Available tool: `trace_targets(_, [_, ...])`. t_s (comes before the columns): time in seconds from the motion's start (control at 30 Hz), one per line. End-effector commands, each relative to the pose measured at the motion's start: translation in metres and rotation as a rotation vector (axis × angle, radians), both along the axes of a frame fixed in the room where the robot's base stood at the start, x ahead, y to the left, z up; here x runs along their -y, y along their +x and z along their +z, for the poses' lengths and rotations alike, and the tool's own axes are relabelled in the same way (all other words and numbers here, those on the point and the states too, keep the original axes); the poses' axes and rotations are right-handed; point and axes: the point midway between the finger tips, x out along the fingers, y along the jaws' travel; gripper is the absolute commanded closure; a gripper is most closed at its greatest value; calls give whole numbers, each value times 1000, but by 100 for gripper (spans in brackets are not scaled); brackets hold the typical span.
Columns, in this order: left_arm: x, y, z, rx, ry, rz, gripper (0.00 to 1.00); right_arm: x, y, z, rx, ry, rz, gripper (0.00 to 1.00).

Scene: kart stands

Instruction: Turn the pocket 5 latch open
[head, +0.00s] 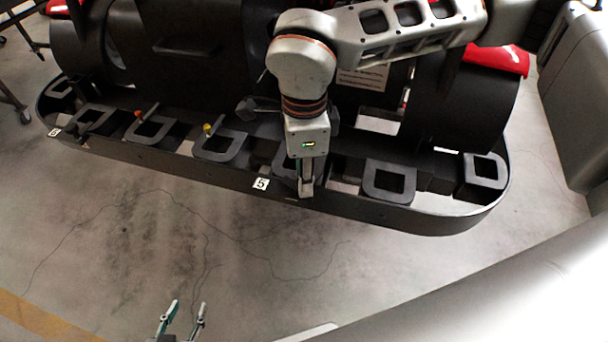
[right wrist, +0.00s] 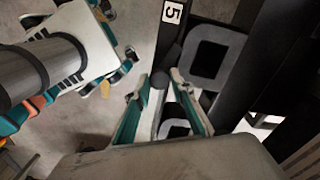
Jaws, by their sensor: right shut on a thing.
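The rail of pockets (head: 200,168) runs across the head view, with a white "5" label (head: 261,184) on its front wall. My right gripper (head: 305,188) reaches down at this wall, just right of the label, and largely hides the pocket there. In the right wrist view its fingers (right wrist: 160,84) are shut on a short dark knob, the pocket 5 latch (right wrist: 160,78), close to the "5" label (right wrist: 172,12). How far the latch is turned cannot be told. My left gripper (head: 181,318) is open and empty over the floor at the bottom.
Several grey square frames, such as one right of my gripper (head: 388,181), line the rail. An orange knob (head: 138,114) and a yellow knob (head: 207,128) stand farther left. The dark kart stand body (head: 190,60) rises behind. The floor in front is clear.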

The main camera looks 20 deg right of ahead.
Motion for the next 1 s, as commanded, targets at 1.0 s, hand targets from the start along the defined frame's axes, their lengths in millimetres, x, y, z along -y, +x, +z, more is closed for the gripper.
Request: trace_targets(1.0, [-1,2,-1,3,4,0,60,-1,0,1,2,1,396,98])
